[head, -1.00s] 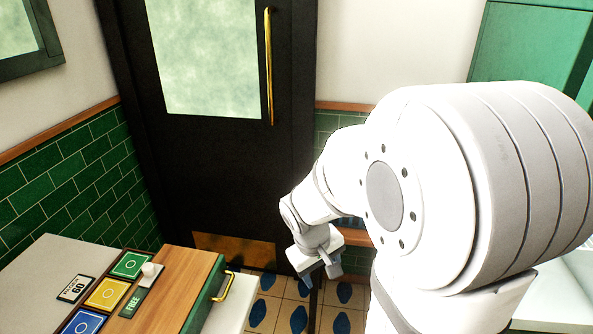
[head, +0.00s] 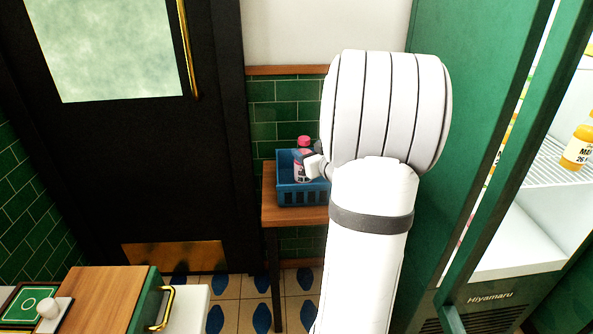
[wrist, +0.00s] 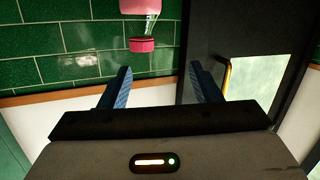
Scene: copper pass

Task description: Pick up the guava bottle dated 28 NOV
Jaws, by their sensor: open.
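A pink bottle with a red-pink cap (head: 303,160) stands in a blue basket (head: 300,195) in the head view. Its label is too small to read, so I cannot tell the date. In the wrist view the bottle (wrist: 140,8) shows upside down at the top, its cap just beyond my fingertips and nearer the left finger. My gripper (wrist: 160,67) is open, with two blue fingers apart and nothing held between them. In the head view my gripper is beside the bottle, partly hidden by my arm.
The basket sits on a small wooden table (head: 285,216) against a green tiled wall. An open green fridge at right holds a yellow bottle (head: 578,148) on a shelf. A black door (head: 130,170) stands at left. A wooden-topped counter (head: 100,290) is at lower left.

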